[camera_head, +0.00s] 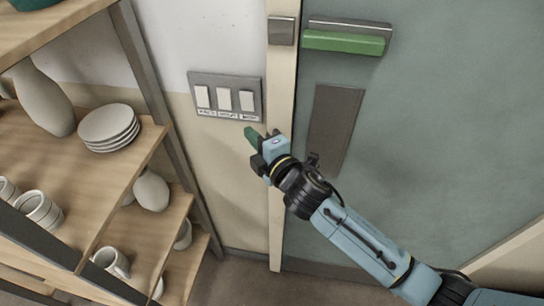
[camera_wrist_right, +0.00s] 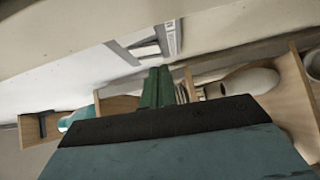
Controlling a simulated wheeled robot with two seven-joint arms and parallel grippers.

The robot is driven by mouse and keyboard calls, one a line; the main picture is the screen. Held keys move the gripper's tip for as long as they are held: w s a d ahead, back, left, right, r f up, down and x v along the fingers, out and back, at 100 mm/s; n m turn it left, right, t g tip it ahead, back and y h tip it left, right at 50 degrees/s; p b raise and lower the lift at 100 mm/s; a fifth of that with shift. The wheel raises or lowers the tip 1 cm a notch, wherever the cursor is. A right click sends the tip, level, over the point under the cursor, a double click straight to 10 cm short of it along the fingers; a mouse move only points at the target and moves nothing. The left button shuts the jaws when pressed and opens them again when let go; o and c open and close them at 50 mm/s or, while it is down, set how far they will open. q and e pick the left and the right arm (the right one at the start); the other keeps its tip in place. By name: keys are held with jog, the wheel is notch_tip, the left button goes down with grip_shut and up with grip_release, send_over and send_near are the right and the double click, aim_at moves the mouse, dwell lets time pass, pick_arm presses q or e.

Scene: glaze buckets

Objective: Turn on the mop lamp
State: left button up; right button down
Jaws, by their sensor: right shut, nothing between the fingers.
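A grey switch panel (camera_head: 212,112) with three white rockers is on the wall left of the door frame. The rockers are the left one (camera_head: 202,97), the middle one (camera_head: 224,99) and the right one (camera_head: 246,101). Small labels sit below them, too blurred to read surely. My right gripper (camera_head: 252,135) is shut and empty, its green fingers just below the right end of the panel, seemingly apart from it. In the wrist view the shut fingers (camera_wrist_right: 157,88) point toward the panel (camera_wrist_right: 172,38), which shows partly. My left gripper is not in view.
A teal door (camera_head: 430,130) with a green push bar (camera_head: 343,42) is to the right. A wooden shelf (camera_head: 75,160) stands left, with a vase (camera_head: 42,98), stacked plates (camera_head: 108,125) and cups. The wall around the panel is clear.

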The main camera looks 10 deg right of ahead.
jog(key=v, duration=0.7)
jog(key=shift+d+f+b, duration=0.2)
jog(key=shift+f+b, duration=0.25)
jog(key=shift+f, duration=0.05)
